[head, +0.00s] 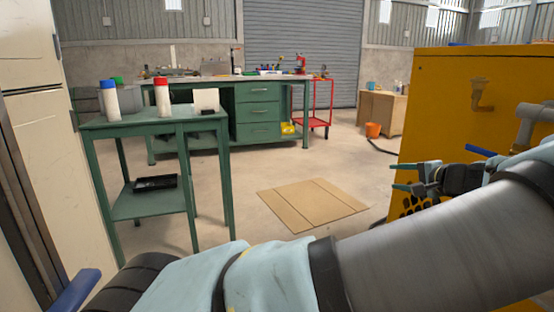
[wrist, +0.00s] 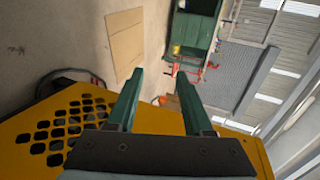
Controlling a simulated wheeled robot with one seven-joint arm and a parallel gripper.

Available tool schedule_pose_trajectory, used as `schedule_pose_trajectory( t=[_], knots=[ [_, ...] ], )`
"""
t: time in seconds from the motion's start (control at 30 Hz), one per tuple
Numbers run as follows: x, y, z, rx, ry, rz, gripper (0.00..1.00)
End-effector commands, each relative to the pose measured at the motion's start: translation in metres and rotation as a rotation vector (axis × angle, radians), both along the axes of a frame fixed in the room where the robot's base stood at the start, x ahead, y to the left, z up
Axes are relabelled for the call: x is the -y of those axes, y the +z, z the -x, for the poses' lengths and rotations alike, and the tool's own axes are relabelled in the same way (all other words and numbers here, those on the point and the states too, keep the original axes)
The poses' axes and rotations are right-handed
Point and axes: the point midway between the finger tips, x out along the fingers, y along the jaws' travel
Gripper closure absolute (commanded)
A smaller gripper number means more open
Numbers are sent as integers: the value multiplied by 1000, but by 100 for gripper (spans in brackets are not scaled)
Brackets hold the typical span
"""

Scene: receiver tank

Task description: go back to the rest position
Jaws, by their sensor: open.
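My gripper (head: 402,177) shows at the right of the head view, in front of the yellow machine (head: 440,90). Its two green fingers point left and stand apart with nothing between them. In the wrist view my gripper (wrist: 158,92) is also open and empty. The yellow machine's perforated panel (wrist: 65,130) lies below and beside it there. My arm reaches across the lower right of the head view and hides part of the machine.
A green table (head: 145,122) with spray cans stands at the left, near a pale cabinet (head: 45,130). A flat cardboard sheet (head: 312,205) lies on the open floor. A green workbench (head: 258,110), a red cart (head: 320,105) and an orange bucket (head: 373,130) stand farther back.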

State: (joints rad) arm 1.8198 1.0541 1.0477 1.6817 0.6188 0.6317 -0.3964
Motion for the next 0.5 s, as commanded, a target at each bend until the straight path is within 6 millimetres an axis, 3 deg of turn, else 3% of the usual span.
schedule_pose_trajectory(
  t=[0.03, 0.1, 0.2, 0.37, 0.5],
  knots=[
    [-35, -12, -19, -62, 73, 23, 49],
    [-80, -31, -34, -151, 164, 56, 49],
    [-145, -57, -45, -281, 296, 121, 49],
    [-229, -85, -39, -459, 476, 249, 49],
    [-285, -97, -19, -588, 605, 377, 49]
  ],
)
